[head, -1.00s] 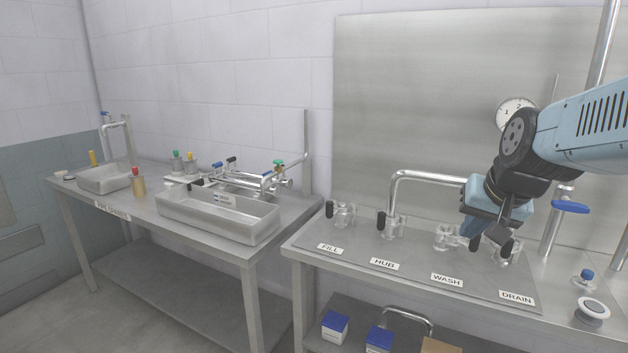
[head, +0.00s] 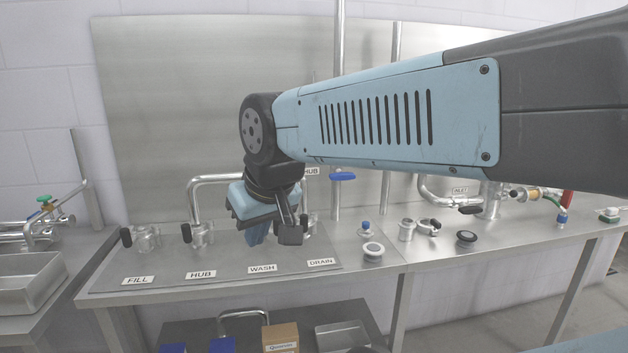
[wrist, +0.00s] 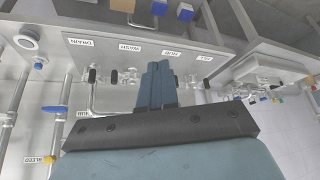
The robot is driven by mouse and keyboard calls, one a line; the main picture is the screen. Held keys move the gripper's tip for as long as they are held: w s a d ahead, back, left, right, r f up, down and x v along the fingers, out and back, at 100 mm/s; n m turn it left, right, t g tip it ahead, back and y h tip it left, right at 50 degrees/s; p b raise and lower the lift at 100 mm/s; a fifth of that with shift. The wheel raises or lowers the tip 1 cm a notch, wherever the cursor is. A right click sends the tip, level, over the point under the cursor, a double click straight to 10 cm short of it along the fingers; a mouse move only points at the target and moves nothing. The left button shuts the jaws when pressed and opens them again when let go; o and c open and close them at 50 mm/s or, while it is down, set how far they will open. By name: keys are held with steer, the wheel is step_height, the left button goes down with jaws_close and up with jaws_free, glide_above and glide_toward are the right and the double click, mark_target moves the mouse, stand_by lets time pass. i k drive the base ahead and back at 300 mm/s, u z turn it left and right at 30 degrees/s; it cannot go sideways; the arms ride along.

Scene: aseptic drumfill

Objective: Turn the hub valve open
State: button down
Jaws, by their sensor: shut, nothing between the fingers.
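A blue lever handle (head: 342,176) sits crosswise on a vertical pipe, beside a small HUB label (head: 311,171). In the wrist view the blue handle (wrist: 55,109) and a HUB label (wrist: 83,114) show at the lower left. A second HUB label (head: 201,274) lies on the bench panel, before a clear fitting with a black handle (head: 200,234). My gripper (head: 264,236) is shut and empty above the panel near the WASH label, left of and below the blue handle. Its fingers (wrist: 158,85) show together in the wrist view and hide part of the panel.
Similar fittings stand at FILL (head: 145,238) and DRAIN (head: 309,224); my gripper hides the WASH one. Round ports (head: 373,250) and small fittings stand on the bench to the right. A bent pipe (head: 215,181) rises behind the panel. The panel's front strip is clear.

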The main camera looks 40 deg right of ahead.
mark_target(340, 175)
steer(key=z, duration=1.25)
steer(key=k, duration=0.8)
steer(key=u, duration=0.65)
steer(key=i, duration=1)
steer(key=u, duration=0.1)
